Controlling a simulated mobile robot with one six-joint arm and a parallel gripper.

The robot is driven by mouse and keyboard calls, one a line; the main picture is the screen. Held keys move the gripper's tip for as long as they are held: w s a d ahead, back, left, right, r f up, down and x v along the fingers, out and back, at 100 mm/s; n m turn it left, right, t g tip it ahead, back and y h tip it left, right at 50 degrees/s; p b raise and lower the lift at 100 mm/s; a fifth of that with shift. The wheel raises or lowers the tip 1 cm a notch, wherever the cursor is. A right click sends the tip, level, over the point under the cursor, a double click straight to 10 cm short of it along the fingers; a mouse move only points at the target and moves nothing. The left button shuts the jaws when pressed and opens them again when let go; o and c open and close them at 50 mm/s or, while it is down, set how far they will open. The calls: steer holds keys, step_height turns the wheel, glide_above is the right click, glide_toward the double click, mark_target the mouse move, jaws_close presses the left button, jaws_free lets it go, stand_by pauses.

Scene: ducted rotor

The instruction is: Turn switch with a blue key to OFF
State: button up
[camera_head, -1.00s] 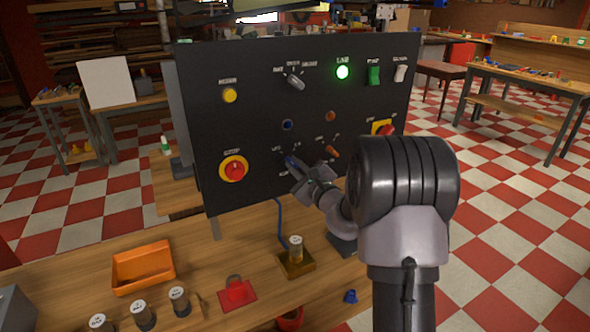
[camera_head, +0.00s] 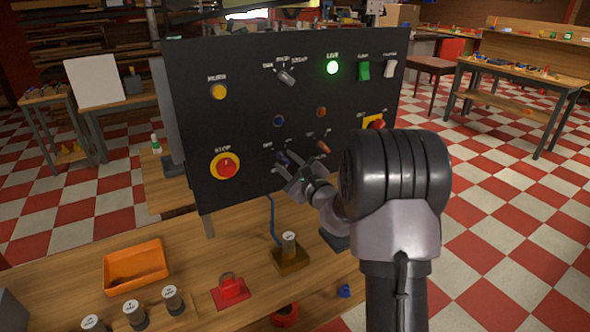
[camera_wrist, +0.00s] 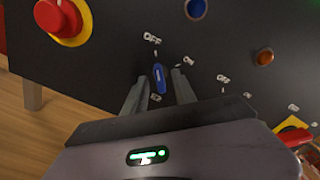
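The switch with the blue key (camera_head: 282,156) is low on the black panel (camera_head: 240,105). In the wrist view the blue key (camera_wrist: 159,77) shows clearly, with the label OFF above it and ON to its upper right. Its upper end points up and slightly left, towards the OFF label. My gripper (camera_head: 288,172) is in front of the key in the head view. In the wrist view my gripper (camera_wrist: 159,80) is open, one finger on each side of the key, with a visible gap on both sides.
A red stop button (camera_head: 226,166) sits left of the key, and an orange key switch (camera_head: 323,147) close to its right. A blue lamp (camera_wrist: 196,9) is above.

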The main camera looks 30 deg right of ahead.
steer(key=s+p, duration=0.2)
steer(key=s, duration=1.5)
steer(key=shift+d, duration=0.3)
